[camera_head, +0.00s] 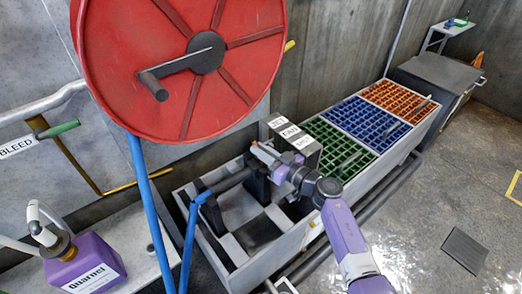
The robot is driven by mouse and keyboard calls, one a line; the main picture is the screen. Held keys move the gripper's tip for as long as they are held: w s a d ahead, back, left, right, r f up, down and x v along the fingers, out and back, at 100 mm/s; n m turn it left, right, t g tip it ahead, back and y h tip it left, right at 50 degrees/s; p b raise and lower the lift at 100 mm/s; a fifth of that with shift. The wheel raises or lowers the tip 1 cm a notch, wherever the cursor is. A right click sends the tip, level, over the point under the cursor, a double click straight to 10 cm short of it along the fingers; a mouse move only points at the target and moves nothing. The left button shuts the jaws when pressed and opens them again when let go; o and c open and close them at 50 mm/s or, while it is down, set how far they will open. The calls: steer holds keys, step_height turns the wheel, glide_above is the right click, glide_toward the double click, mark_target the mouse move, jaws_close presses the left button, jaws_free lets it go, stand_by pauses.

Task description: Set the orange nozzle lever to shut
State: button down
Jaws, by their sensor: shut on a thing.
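My purple and white arm comes in from the lower right, and my gripper (268,161) is shut at the dark nozzle stand in the compactor trough. The orange lever (264,148) shows as a small orange-brown piece between the fingertips, largely covered by them. A grey block with a white label plate (290,132) stands just behind and to the right of the fingers. Its labels seem to read JET at the top, FAN in the middle and a partly hidden one below. The lever's exact angle against these labels cannot be told.
A large red hose reel (184,60) with a crank fills the upper left; its blue hose (150,210) hangs down. A grey trough (232,262) lies below my gripper. Green, blue and orange grates (368,124) run to the right. A purple Quarnol jug (85,262) stands lower left.

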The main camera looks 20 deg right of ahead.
steer(key=shift+f, duration=0.1)
steer(key=shift+s+f+t+b, duration=0.15)
steer(key=shift+t+b, duration=0.25)
steer(key=shift+b, duration=0.7)
steer(key=shift+s+d+r+y+b, duration=0.15)
steer(key=shift+r+y+b, duration=0.15)
steer(key=shift+b, duration=0.15)
steer(key=c, duration=1.4)
jaws_free()
steer(key=shift+c, duration=0.2)
steer(key=p+v, duration=0.2)
steer(key=v, duration=0.5)
steer(key=shift+s+f+p, duration=0.2)
steer(key=shift+s+p, duration=0.15)
steer(key=shift+p, duration=0.05)
